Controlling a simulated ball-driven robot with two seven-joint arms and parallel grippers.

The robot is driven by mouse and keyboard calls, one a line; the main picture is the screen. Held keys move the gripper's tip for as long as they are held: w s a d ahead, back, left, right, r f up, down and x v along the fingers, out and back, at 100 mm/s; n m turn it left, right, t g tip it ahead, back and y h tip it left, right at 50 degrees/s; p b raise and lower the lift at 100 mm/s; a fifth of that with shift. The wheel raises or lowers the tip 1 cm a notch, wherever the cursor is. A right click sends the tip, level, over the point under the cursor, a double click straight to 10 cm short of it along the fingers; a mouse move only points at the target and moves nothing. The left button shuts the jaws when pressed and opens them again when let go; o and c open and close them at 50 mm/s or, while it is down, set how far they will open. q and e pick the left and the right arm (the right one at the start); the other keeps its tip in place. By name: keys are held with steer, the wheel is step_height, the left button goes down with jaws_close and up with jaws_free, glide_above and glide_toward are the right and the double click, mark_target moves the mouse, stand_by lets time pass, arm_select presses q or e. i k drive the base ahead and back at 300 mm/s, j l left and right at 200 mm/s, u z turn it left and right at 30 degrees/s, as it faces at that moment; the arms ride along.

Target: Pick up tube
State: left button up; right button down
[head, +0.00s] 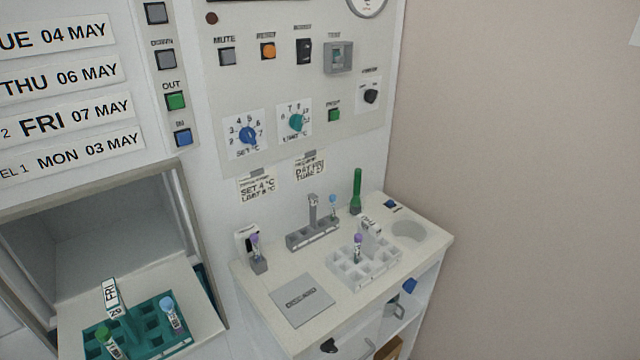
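Several capped tubes are in view, and I cannot tell which one the task means. A purple-capped tube (254,247) stands in a small grey holder at the counter's left. Another purple-capped tube (357,249) stands in the pale grid rack (349,279). A light-blue-capped tube (332,208) is at the right end of the grey rack (300,241). At the lower left, a teal rack (152,334) labelled FRI holds a green-capped tube (107,342) and a blue-capped tube (171,314). Neither of my grippers is in view.
The white counter (262,288) carries a flat grey plate (301,300), a tall green object (356,193) and a round recess (408,231). An open compartment (100,225) is behind the teal rack. A control panel (290,80) is on the wall above. Shelves lie under the counter.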

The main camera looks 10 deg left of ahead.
mark_target(254, 238)
steer(key=i+l+u, duration=0.1)
steer(key=u, duration=0.7)
